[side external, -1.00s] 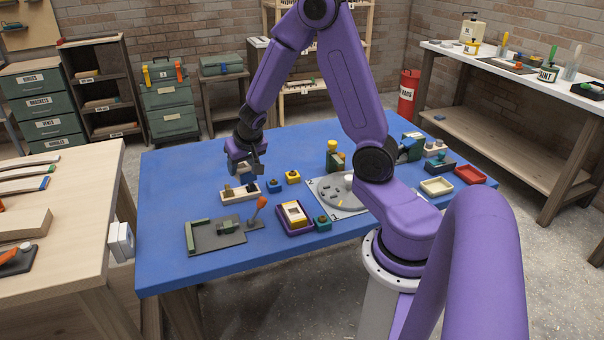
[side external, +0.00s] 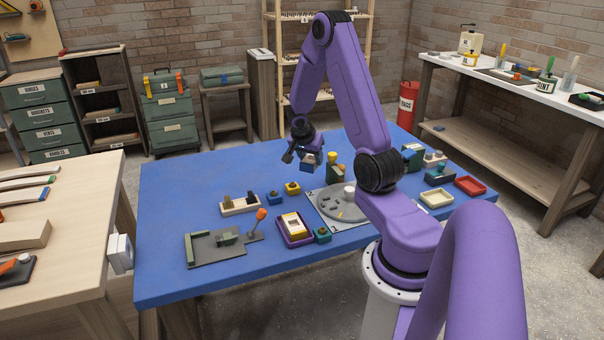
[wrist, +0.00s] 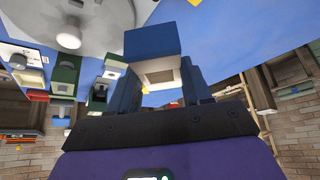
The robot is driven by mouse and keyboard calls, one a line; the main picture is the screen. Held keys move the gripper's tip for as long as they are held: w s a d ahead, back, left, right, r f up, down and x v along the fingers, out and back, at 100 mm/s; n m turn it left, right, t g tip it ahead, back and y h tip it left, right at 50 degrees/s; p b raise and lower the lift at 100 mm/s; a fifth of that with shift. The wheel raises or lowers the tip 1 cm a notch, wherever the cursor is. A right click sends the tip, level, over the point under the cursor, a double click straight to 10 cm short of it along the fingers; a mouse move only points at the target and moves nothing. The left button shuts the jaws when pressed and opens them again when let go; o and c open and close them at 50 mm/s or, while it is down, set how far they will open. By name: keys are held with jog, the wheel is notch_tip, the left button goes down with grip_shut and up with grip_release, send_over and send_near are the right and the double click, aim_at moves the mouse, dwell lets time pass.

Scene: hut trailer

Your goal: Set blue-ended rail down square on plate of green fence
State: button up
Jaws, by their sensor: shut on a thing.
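My gripper (side external: 306,156) is up over the back middle of the blue table, shut on the blue-ended rail (side external: 309,166). In the wrist view the rail (wrist: 150,42) shows a blue end and a pale wood face between the dark fingers; its far end is hidden. The dark grey plate (side external: 204,254) lies at the table's front left, well away from my gripper. The green fence (side external: 190,249) stands along its left edge. A small green block (side external: 227,237) and an orange-handled clamp (side external: 258,222) are at the plate's right part.
A pale slotted block (side external: 240,207) stands behind the plate. A purple tray (side external: 283,236), small blue (side external: 274,198) and yellow (side external: 292,188) blocks and a grey round turntable (side external: 341,207) lie to the right. The table's left and back left are bare.

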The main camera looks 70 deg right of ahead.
jog(key=w+d+f, duration=0.4)
jog(key=f, duration=0.1)
jog(key=w+d+f, duration=0.2)
jog(key=f, duration=0.1)
jog(key=shift+w+d, duration=0.25)
jog(key=shift+d, duration=0.15)
jog(key=shift+w+f, duration=0.1)
jog(key=shift+f, duration=1.45)
jog(key=shift+f, duration=0.1)
jog(key=o, duration=1)
jog(key=shift+o, duration=0.2)
